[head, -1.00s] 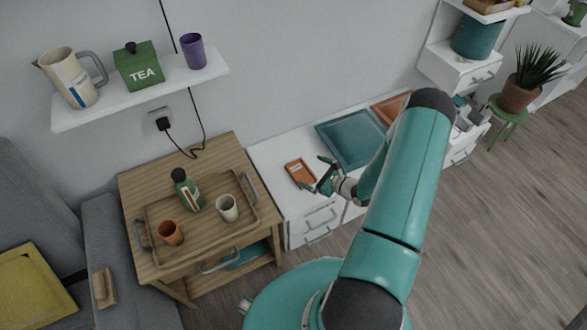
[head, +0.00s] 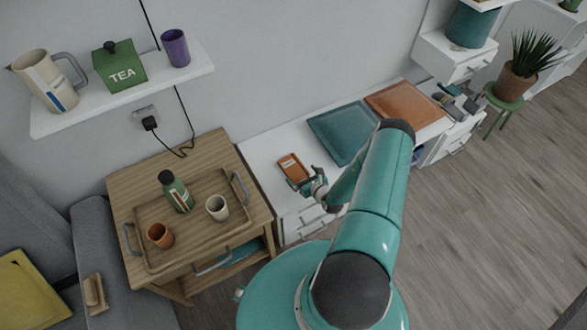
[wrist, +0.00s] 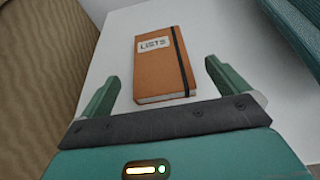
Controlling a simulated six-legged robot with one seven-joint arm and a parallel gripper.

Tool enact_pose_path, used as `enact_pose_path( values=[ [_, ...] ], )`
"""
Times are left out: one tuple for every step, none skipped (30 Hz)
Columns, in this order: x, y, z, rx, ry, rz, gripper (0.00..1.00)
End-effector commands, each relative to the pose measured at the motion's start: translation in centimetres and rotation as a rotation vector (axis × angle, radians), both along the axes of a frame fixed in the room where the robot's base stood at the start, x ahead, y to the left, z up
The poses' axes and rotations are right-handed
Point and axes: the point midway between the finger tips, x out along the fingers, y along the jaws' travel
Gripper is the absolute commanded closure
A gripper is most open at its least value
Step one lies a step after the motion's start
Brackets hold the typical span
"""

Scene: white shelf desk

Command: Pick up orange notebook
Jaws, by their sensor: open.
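The orange notebook (head: 292,167) lies flat on the left end of the white desk (head: 262,158) in the head view. In the wrist view the orange notebook (wrist: 162,66) shows a white "LISTS" label and a dark elastic band along its right side. My gripper (head: 302,181) is at the notebook's near edge in the head view. In the wrist view my gripper (wrist: 162,80) is open, with one green finger to each side of the notebook's near end. Nothing is between the fingers except that near end; I cannot tell how high they are above it.
A teal tray (head: 345,133) and an orange tray (head: 404,107) lie to the right on the desk. A wooden cart (head: 125,183) with a tray, bottle and two cups stands to the left. A wall shelf (head: 190,78) hangs above.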

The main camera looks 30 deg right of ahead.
Motion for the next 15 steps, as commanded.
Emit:
enact_pose_path(
  values=[
    [0.4, 0.1, -0.2, 0.001, 0.000, 0.002, 0.00],
    [0.5, 0.1, -0.2, 0.000, 0.000, 0.002, 0.00],
    [0.8, 0.0, -0.3, 0.000, 0.000, 0.002, 0.00],
    [1.1, 0.0, -0.4, -0.001, -0.001, 0.004, 0.00],
    [1.4, 0.1, -0.5, -0.001, -0.001, 0.004, 0.00],
    [2.0, 0.0, -0.8, -0.001, -0.001, 0.004, 0.00],
    [2.4, 0.0, -1.0, 0.001, -0.001, 0.004, 0.00],
    [2.9, 0.0, -1.2, 0.000, -0.002, 0.004, 0.00],
    [3.5, 0.1, -1.5, 0.000, -0.002, 0.004, 0.00],
    [4.0, 0.0, -1.6, -0.001, -0.002, 0.005, 0.00],
    [4.4, 0.0, -1.8, -0.001, -0.001, 0.005, 0.00],
    [4.8, -0.1, -2.0, -0.001, -0.001, 0.004, 0.00],
    [5.1, -0.1, -2.1, 0.000, -0.001, 0.004, 0.00],
    [5.4, -0.1, -2.2, 0.000, -0.001, 0.004, 0.00],
    [5.6, -0.1, -2.2, 0.000, -0.001, 0.004, 0.00]
  ],
)
